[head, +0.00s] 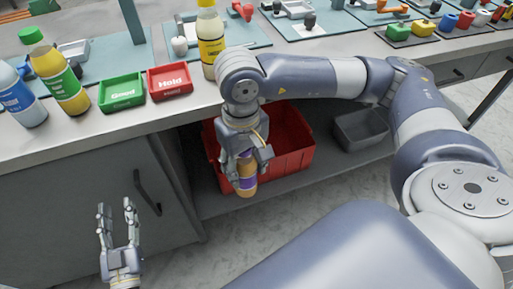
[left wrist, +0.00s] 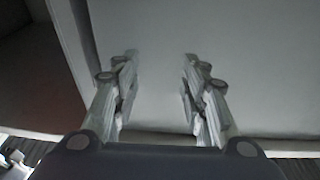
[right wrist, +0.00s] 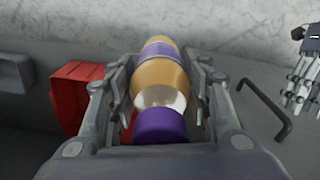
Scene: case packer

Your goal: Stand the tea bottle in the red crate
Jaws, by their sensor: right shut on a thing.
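The tea bottle (head: 246,186) is amber with a purple label. My right gripper (head: 247,160) is shut on it, with the bottle hanging below the fingers. In the right wrist view the bottle (right wrist: 162,80) lies between both fingers, its purple cap nearest the camera. The red crate (head: 294,158) sits on the low shelf under the counter; it also shows at the left of the right wrist view (right wrist: 75,98). In the head view the bottle overlaps the crate's front left part and appears in front of it. My left gripper (head: 117,212) is open and empty before the cabinet door.
A grey bin (head: 362,130) stands on the shelf right of the crate. The counter above carries a yellow bottle (head: 211,45), a green tray (head: 122,92), a red tray (head: 170,80) and two more bottles at left. A cabinet door handle (head: 147,192) juts out left of the crate.

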